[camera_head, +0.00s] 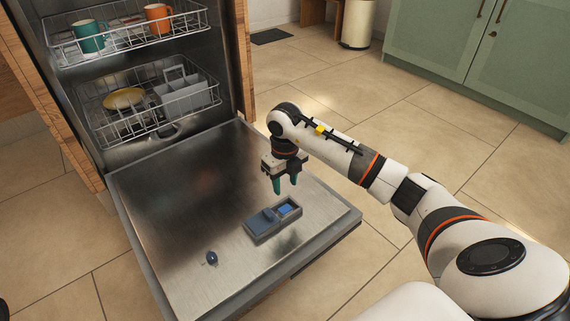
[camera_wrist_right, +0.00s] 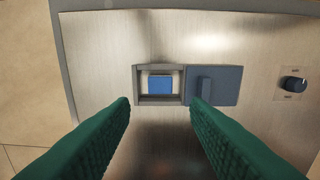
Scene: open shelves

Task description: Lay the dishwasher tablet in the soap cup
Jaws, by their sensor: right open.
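The blue dishwasher tablet (camera_head: 285,210) lies inside the soap cup (camera_head: 293,204), a grey recess on the lowered dishwasher door. The tablet (camera_wrist_right: 160,85) lies flat between the walls of the cup (camera_wrist_right: 139,86) in the right wrist view. The cup's blue-grey lid (camera_head: 260,221) sits beside the recess, leaving it uncovered. My right gripper (camera_head: 285,189) is open and empty, pointing down above the cup, with its green fingers apart. In the right wrist view the fingertips (camera_wrist_right: 161,106) frame the cup's near side. My left gripper is not in view.
A dark knob (camera_head: 212,257) stands on the open door (camera_head: 170,200) left of the cup. The upper rack (camera_head: 125,40) holds a teal mug (camera_head: 89,37) and an orange mug (camera_head: 158,18). The lower rack (camera_head: 130,130) holds a yellow plate (camera_head: 123,98). The door around the cup is clear.

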